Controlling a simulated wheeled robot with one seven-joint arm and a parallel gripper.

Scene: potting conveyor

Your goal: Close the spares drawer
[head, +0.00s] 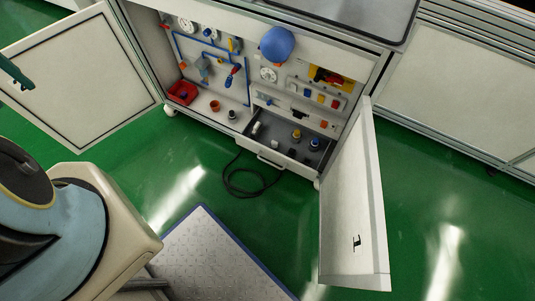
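The spares drawer (296,167) is a grey drawer low in the right part of the open cabinet. It is pulled out, and its inside shows. Its pale front has a bar handle (270,161). In it stand small parts: a yellow-topped one (297,135), a blue-and-yellow one (314,144) and white pieces towards the left. My gripper cannot be made out; only a large part of my arm fills the lower left. A dark teal piece shows at the left edge, and I cannot tell what it is.
The left cabinet door (85,75) and right door (345,215) stand wide open. The right door stands close beside the drawer's right end. A black cable (232,187) lies coiled on the green floor below the drawer. A grey mat (215,260) lies in front.

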